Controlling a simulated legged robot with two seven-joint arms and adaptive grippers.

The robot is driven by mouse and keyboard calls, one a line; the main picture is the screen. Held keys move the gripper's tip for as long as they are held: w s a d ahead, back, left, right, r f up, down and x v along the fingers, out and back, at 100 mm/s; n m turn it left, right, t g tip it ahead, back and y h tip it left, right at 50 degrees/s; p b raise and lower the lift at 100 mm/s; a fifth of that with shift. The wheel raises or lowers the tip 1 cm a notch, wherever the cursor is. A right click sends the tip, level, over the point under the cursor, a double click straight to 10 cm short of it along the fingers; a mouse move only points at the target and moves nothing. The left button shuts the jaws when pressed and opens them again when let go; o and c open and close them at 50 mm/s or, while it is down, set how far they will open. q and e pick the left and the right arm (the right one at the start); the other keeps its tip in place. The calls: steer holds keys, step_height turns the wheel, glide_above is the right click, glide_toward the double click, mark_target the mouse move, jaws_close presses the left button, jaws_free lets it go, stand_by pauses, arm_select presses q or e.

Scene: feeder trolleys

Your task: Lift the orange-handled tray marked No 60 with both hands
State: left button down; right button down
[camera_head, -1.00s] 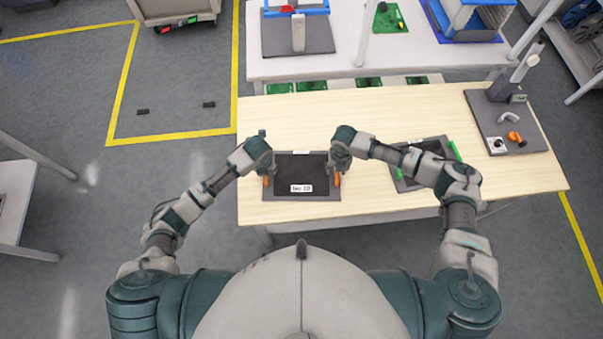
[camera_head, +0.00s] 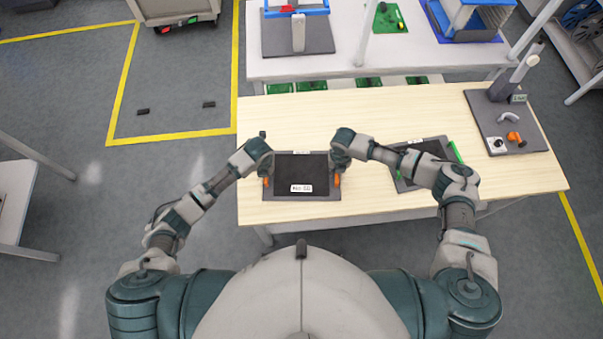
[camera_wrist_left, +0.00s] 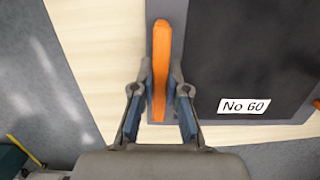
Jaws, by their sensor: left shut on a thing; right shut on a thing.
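The dark grey tray (camera_head: 310,198) with a black inside and a white "No 60" label lies near the wooden table's front edge. I cannot tell whether it touches the table. Its left orange handle (camera_wrist_left: 162,60) stands between the fingers of my left gripper (camera_wrist_left: 161,78), which is shut on it. My right gripper (camera_head: 337,172) is at the tray's right orange handle (camera_head: 337,181) and shut on it, its fingers partly hidden by the wrist. My left gripper also shows in the head view (camera_head: 265,173).
A second dark tray (camera_head: 402,184) with green handles lies to the right, partly under my right arm. A grey board (camera_head: 527,140) with fittings is at the table's right end. The wooden table (camera_head: 300,115) is clear behind the tray. A white table (camera_head: 430,55) stands beyond.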

arm_select(q)
steer(key=shift+r, duration=0.1)
arm_select(e)
steer(key=shift+r, duration=0.1)
